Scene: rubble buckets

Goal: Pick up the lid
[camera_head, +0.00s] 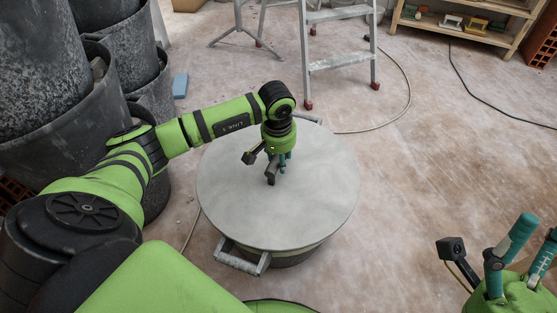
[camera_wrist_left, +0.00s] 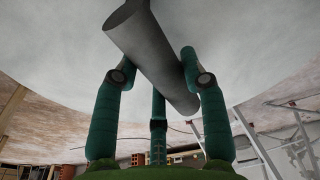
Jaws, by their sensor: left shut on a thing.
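The lid (camera_head: 230,205) is a round, flat, pale grey disc over a dark bucket (camera_head: 293,258) in the middle of the head view. A grey cylindrical handle (camera_wrist_left: 145,45) crosses the left wrist view in front of the lid's pale face (camera_wrist_left: 230,50). My left gripper (camera_head: 277,172) is above the lid's middle, its green fingers shut around the handle; it also shows in the left wrist view (camera_wrist_left: 158,85). I cannot tell whether the lid is raised off the rim. My right gripper (camera_head: 520,258) is at the lower right, fingers apart and empty, away from the lid.
Stacked black buckets (camera_head: 40,75) stand close on the left by my arm. A metal stepladder (camera_head: 340,62) stands behind the lid, with a cable (camera_head: 408,95) on the floor. A wooden shelf (camera_head: 470,35) is at the back right. The floor right of the lid is mostly clear.

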